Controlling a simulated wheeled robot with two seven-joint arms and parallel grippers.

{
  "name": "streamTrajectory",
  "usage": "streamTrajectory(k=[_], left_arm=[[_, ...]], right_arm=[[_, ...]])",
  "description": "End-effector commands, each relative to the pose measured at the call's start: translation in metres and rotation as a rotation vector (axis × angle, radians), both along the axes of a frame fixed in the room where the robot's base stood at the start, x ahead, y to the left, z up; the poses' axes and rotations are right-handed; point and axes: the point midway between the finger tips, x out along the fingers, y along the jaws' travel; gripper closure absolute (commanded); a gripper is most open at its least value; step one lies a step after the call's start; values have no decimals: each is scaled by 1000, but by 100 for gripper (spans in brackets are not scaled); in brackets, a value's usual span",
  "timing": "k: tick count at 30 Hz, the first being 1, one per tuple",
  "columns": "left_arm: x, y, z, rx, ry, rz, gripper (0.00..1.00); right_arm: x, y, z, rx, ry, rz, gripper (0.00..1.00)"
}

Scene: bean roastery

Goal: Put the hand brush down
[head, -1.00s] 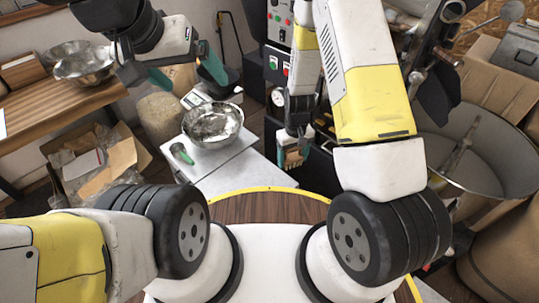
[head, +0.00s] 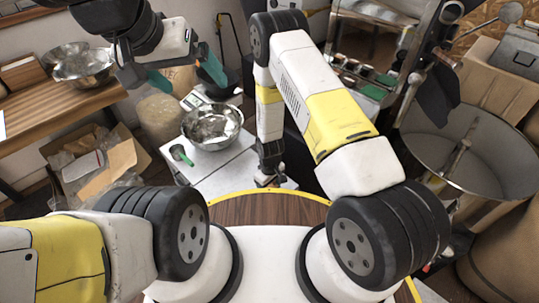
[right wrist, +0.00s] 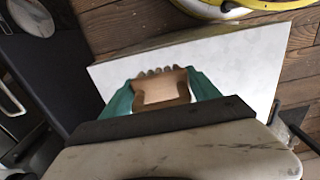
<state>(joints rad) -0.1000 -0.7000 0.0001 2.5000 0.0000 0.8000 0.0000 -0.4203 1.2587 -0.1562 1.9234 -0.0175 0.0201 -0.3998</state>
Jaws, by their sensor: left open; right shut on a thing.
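The hand brush (right wrist: 160,90) has a light wooden body with bristles at its far edge in the right wrist view. My right gripper (right wrist: 162,95) is shut on it, with teal fingers on both sides. The brush is over the white table (right wrist: 230,68); I cannot tell whether it touches the top. In the head view my right gripper (head: 268,180) is low at the white table's (head: 225,172) right front part, and the brush is mostly hidden there. My left gripper (head: 184,76) is open and empty, high at the upper left.
A steel bowl (head: 212,128) and a green-handled tool (head: 181,154) are on the white table, left of my right gripper. A cardboard box (head: 95,165) stands at the left. A large round metal drum (head: 490,160) is at the right.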

Motion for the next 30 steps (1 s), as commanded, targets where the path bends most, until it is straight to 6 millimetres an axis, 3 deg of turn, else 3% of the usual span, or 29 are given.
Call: streamTrajectory(k=[3,9,16,22,30], left_arm=[[0,0,0,0,0,0,8],[0,0,0,0,0,0,8],[0,0,0,0,0,0,8],[0,0,0,0,0,0,8],[0,0,0,0,0,0,8]], right_arm=[[33,0,-3,1,-4,-2,78],[66,0,-6,0,-1,0,78],[83,-1,-8,0,-1,-1,78],[80,-1,-40,0,1,1,79],[81,0,-42,1,-1,0,79]])
